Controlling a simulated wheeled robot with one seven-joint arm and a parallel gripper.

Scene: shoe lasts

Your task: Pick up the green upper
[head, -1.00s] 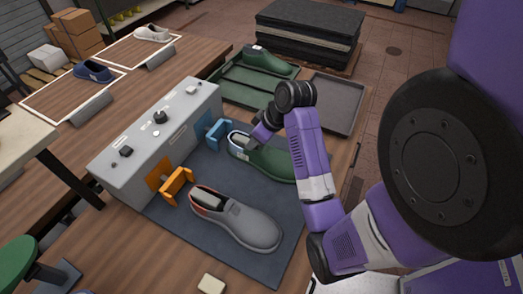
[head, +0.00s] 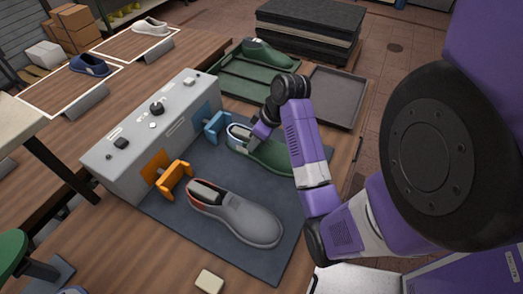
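A green upper (head: 274,157) lies on the dark mat in front of the grey control box, its heel end towards a blue clamp (head: 217,126). A light lining and a grey piece show at its opening. My gripper (head: 250,142) is down at that opening, at the heel end. Another green upper (head: 267,54) sits in the green tray (head: 232,87) at the back.
A grey shoe (head: 236,215) lies on the mat (head: 185,227) near an orange clamp (head: 174,180). The grey control box (head: 150,135) stands behind. A dark empty tray (head: 337,97) is at the back right. A small cream block (head: 209,281) lies at the front.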

